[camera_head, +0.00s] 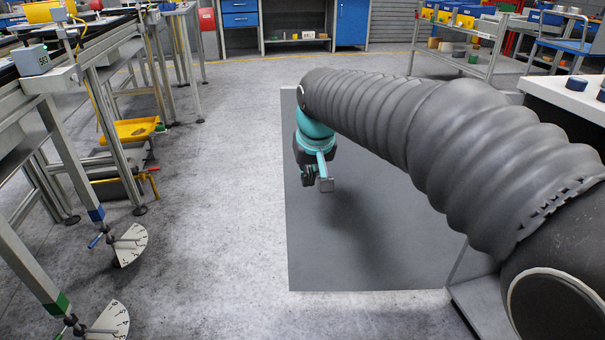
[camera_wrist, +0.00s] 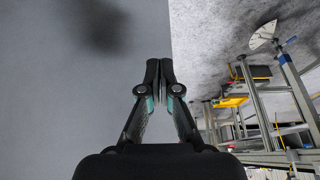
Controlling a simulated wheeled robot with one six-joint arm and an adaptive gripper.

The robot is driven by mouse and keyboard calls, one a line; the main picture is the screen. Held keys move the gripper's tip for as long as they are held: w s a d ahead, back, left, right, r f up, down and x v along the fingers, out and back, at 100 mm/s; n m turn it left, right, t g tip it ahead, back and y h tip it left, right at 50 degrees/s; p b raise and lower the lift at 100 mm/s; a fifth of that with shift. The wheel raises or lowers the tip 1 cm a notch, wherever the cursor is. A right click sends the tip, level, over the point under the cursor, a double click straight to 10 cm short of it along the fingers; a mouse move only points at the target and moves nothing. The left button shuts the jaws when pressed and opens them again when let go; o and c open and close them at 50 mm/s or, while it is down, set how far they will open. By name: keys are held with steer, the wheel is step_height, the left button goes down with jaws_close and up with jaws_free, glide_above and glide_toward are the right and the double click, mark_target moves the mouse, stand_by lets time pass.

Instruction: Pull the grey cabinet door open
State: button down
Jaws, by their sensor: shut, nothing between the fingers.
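A large flat grey panel (camera_head: 330,250), which looks like the cabinet door, stands behind my gripper in the head view. It seems to reach out leftward from the cabinet side at right. My arm hides its upper right part, and no handle shows. My gripper (camera_head: 317,182) is in front of the panel, near its left edge, pointing down. In the wrist view the panel (camera_wrist: 60,100) fills the left side, with its straight edge just right of the shut, empty fingertips (camera_wrist: 160,64). I cannot tell whether they touch the panel.
A metal workbench frame (camera_head: 105,110) with a yellow tray (camera_head: 137,129) and white dial plates (camera_head: 130,245) stands at left. A white-topped bench (camera_head: 575,100) is at right, partly behind my arm. Blue cabinets (camera_head: 352,22) line the back. The floor left of the panel is clear.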

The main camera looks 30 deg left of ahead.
steer(key=v, duration=0.9)
steer(key=shift+a+r+p, duration=0.2)
steer(key=shift+r+p, duration=0.2)
steer(key=shift+r, duration=0.05)
steer(key=shift+s, duration=0.1)
step_height(320, 180, down, 5)
steer(key=s+d, duration=0.1)
steer(key=s+d+f+m+h, duration=0.1)
steer(key=s+d+f+m, duration=0.1)
steer(key=d, duration=1.2)
steer(key=s+d+f+m+t+h, duration=0.1)
steer(key=s+d+m, duration=0.3)
steer(key=d, duration=1.1)
steer(key=s+d+f+m+t+h, duration=0.1)
steer(key=s+d+f+m, duration=0.2)
steer(key=d, duration=1.1)
steer(key=s+f, duration=0.1)
steer(key=s, duration=0.2)
steer(key=shift+s+d, duration=0.35)
steer(key=shift+d, duration=0.05)
steer(key=shift+d+f, duration=0.1)
